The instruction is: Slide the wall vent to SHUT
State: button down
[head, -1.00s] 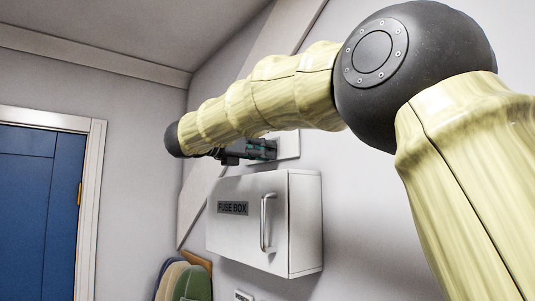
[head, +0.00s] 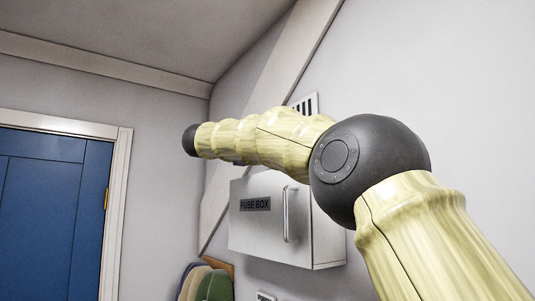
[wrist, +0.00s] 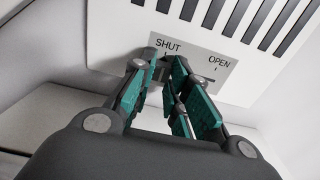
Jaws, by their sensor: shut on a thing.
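The wall vent (wrist: 236,18) is a white plate with dark slots and a grey label reading SHUT on the left and OPEN on the right. In the head view the top of the vent (head: 306,104) shows above my arm. My gripper (wrist: 165,68) has teal-padded fingers and is at the label, just below the word SHUT. It is shut on the vent's slider tab, which is mostly hidden between the fingertips. The slider's track shows faintly toward OPEN. In the head view my gripper is hidden behind my arm.
A white fuse box (head: 265,220) with a bar handle projects from the wall just below my arm. A blue door (head: 50,215) stands at the left. Rounded coloured items (head: 205,284) are at the lower middle. The wall to the right is bare.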

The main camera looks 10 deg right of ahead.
jog(key=c, duration=1.4)
grip_release()
jog(key=shift+w+f, duration=0.15)
jog(key=shift+o, duration=0.2)
jog(key=shift+w+d, duration=0.1)
jog(key=shift+w, duration=0.05)
jog(key=shift+s+a, duration=0.25)
jog(key=shift+a, duration=0.05)
jog(key=v, duration=1.1)
jog(key=shift+a, duration=0.25)
jog(key=shift+w+a, duration=0.1)
